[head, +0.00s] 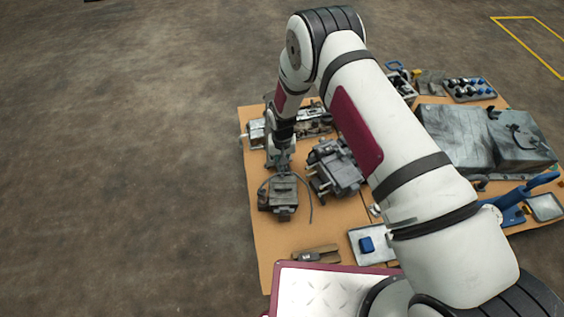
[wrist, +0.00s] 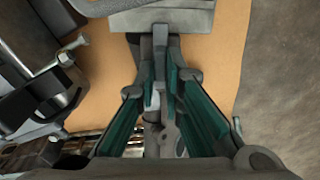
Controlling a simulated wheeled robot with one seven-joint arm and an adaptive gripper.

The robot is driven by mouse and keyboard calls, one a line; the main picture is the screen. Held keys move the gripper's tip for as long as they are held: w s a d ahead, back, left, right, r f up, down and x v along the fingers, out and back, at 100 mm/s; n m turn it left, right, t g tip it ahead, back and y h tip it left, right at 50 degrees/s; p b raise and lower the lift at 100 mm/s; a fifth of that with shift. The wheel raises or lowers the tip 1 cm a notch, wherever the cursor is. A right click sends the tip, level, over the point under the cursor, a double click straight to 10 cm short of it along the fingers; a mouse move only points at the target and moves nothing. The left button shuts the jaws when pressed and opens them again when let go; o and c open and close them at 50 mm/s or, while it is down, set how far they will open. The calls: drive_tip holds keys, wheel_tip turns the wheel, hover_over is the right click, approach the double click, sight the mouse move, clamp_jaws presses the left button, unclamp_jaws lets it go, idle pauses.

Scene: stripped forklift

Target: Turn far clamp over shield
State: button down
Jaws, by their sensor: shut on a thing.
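My gripper (head: 280,164) points down at the left part of the wooden table, at the far edge of a dark grey unit (head: 283,196). In the wrist view its two fingers (wrist: 160,62) with green inner sides are closed on a slim upright grey piece (wrist: 160,38), which looks like the far clamp. A flat grey plate (wrist: 185,19) lies just beyond the fingertips and may be the shield; I cannot tell for sure. The clamp's lower part and its contact with the plate are hidden by the fingers. In the head view the clamp is too small to make out.
A second grey block (head: 338,167) with rods stands close to the right. A metal assembly (head: 312,122) lies behind my gripper. A bolt and dark fittings (wrist: 45,95) are close at left in the wrist view. A tray (head: 374,245) holds a blue block. The table's left edge is near.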

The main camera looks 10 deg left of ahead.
drive_tip(key=c, duration=1.7)
unclamp_jaws()
wheel_tip(320, 180, up, 12)
